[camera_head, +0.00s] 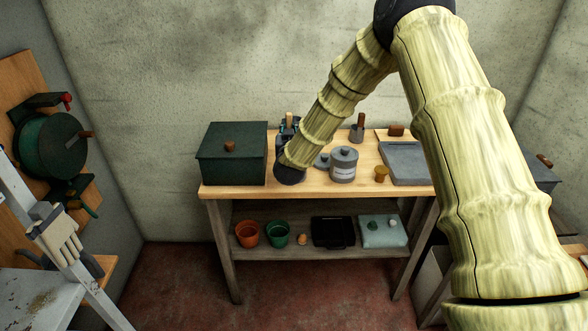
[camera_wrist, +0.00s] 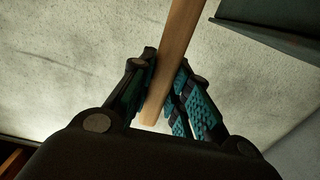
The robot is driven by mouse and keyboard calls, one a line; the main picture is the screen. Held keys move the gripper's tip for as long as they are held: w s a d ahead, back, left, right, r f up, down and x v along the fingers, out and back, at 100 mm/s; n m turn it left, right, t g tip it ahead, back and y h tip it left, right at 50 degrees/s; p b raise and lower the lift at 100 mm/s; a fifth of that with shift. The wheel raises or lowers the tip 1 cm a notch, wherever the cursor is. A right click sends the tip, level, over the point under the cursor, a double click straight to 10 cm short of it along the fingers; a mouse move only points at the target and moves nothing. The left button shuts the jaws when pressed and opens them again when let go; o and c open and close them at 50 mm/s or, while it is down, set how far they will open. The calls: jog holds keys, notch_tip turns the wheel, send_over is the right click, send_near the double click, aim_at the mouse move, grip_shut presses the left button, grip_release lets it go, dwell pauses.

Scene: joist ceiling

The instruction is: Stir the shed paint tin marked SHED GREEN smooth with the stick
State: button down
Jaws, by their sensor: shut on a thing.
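My gripper (camera_head: 289,128) is over the back of the workbench, partly hidden behind my arm in the head view. In the wrist view my gripper (camera_wrist: 166,88) is shut on a flat wooden stick (camera_wrist: 178,50), with teal pads on both sides of it. The stick's top (camera_head: 289,117) shows as a small brown piece in the head view. A grey tin (camera_head: 343,172) with a pale label stands on the bench, right of my gripper. Its label is too small to read. A smaller grey tin (camera_head: 357,134) with a brown handle sticking up stands behind it.
A dark green box (camera_head: 231,165) stands on the bench (camera_head: 300,189) at left. A round grey lid (camera_head: 322,161) lies beside the labelled tin. A brown cork-like piece (camera_head: 381,174) and a grey tray (camera_head: 405,165) are at right. Pots (camera_head: 247,234) stand on the lower shelf.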

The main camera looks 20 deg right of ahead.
jog(key=shift+s+d+b, duration=0.2)
jog(key=shift+d+b, duration=0.55)
jog(key=shift+b, duration=0.1)
dwell(2.7)
jog(key=shift+s, duration=0.1)
dwell(0.6)
